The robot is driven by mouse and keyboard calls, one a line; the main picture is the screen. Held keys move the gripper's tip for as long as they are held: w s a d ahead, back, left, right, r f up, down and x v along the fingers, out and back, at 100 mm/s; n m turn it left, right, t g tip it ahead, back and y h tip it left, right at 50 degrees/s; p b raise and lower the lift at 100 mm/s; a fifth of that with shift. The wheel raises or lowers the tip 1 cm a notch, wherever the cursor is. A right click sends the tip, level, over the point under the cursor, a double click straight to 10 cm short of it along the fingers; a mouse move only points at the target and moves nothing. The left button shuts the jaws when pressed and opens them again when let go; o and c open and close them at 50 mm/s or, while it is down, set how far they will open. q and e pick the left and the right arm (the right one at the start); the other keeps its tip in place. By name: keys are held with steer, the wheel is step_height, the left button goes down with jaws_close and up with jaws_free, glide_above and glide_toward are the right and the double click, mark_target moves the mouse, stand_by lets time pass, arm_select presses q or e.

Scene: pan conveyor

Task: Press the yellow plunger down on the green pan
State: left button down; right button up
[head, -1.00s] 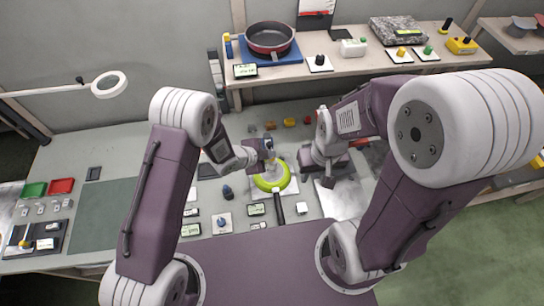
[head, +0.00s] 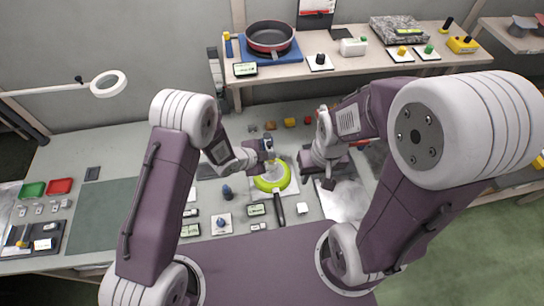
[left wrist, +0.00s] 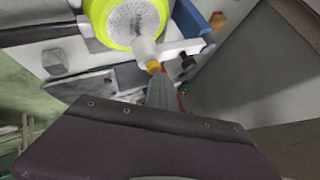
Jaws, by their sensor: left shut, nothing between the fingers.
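The green pan (head: 258,185) lies on the workbench in the middle of the head view, its black handle toward me. In the left wrist view the pan (left wrist: 95,22) shows a bright green rim and a speckled grey middle. The yellow plunger (left wrist: 153,67) is a yellow cap on a pale stem, close to the fingertips. My left gripper (left wrist: 163,82) is shut and empty, at the cap; I cannot tell whether they touch. In the head view my left gripper (head: 268,158) is over the pan's far side and hides part of it. My right gripper (head: 328,184) is right of the pan, its fingers unclear.
A red-rimmed pan (head: 271,38) stands on a blue plate on the back shelf. Small knobs and displays (head: 257,210) surround the green pan. Green and red trays (head: 32,190) are at the left. A lamp ring (head: 108,84) stands out over the bench. The dark green mat (head: 103,215) is clear.

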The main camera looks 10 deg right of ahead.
arm_select(q)
steer(key=shift+s+a+f, duration=0.15)
steer(key=shift+s+f, duration=0.1)
steer(key=shift+f, duration=0.2)
steer(key=shift+r, duration=0.15)
steer(key=r, duration=0.1)
steer(key=r+p, duration=0.2)
steer(key=shift+w, duration=0.25)
steer(key=shift+w+r, duration=0.1)
stand_by(0.3)
steer(key=shift+r+p, duration=0.25)
steer(key=shift+p, duration=0.1)
step_height(320, 180, up, 4)
steer(key=p, duration=0.3)
steer(key=shift+r, duration=0.2)
